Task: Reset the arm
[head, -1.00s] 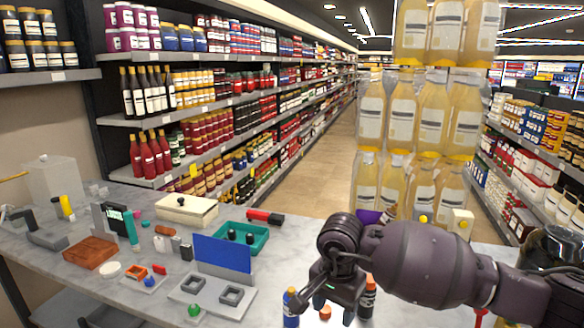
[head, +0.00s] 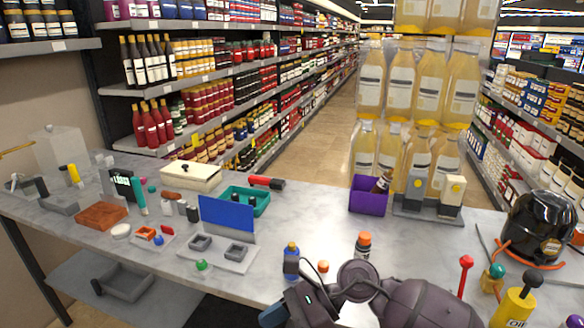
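My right arm, dark purple-grey, comes in low along the bottom edge of the head view. Its gripper (head: 285,308) is at the bottom centre, partly cut off by the frame edge, and its fingers do not show clearly. A blue bottle with an orange cap (head: 291,258) stands just above it in the picture. A dark bottle with an orange cap (head: 363,245) stands behind the arm's round joint, partly hidden by it. Nothing clearly shows in the gripper. My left arm and gripper are out of view.
A marble table (head: 325,215) carries a purple bin (head: 368,197) with a bottle, a grey two-unit station (head: 413,207), a black pump (head: 541,222), a yellow oil bottle (head: 514,306), a blue panel (head: 227,218) and a green tray (head: 262,205). Centre-back table is fairly clear.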

